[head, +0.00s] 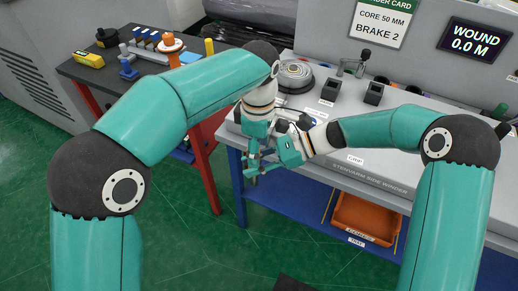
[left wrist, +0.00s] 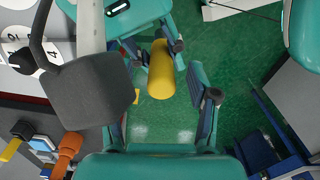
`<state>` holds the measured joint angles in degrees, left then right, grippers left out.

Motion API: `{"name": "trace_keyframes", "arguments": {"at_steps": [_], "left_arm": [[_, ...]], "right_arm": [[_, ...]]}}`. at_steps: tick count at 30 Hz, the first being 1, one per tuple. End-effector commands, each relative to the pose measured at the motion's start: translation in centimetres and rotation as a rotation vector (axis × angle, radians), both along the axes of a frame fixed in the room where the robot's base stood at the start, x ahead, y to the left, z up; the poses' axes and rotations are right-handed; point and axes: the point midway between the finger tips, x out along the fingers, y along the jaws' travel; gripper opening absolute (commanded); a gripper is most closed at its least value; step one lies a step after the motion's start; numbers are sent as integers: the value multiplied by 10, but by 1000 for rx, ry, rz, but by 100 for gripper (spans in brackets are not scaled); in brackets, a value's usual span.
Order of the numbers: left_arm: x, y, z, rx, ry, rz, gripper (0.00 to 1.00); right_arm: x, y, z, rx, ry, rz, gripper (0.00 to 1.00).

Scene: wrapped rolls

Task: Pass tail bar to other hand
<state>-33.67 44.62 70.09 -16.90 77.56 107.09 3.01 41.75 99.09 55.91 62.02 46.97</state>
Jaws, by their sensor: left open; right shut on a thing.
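The tail bar shows in the left wrist view as a short yellow cylinder (left wrist: 161,72). My right gripper (left wrist: 150,44) is shut on it, and its yellow end sticks out toward my left gripper. My left gripper (left wrist: 166,108) is open, with its fingers on either side below the yellow end; I cannot tell whether they touch it. In the head view my left gripper (head: 255,167) and right gripper (head: 290,150) are close together in front of the grey bench edge. The tail bar cannot be made out there.
The grey winder bench (head: 365,168) lies behind both grippers, with a blue shelf and an orange crate (head: 365,218) below. A dark side table (head: 90,72) with tools stands at left. A dark grey block (left wrist: 90,90) is close beside my left gripper. Green floor in front is clear.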

Motion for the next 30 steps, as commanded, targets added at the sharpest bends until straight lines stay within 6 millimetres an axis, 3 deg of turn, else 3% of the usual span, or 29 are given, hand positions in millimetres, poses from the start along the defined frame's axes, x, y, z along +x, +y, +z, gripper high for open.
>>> {"name": "trace_keyframes", "arguments": {"at_steps": [13,24,26,27,30], "left_arm": [[0,0,-10,0,-1,-1,60],[0,0,-10,-1,-2,-1,0],[0,0,-10,-1,-2,-1,0],[1,0,-9,-2,-4,-1,0],[1,0,-9,-2,-5,-1,0]], "right_arm": [[0,0,1,1,-1,-1,0],[0,0,1,1,0,1,0],[0,0,1,2,0,2,0],[-1,0,1,2,0,2,30],[-1,0,1,1,0,2,47]]}}
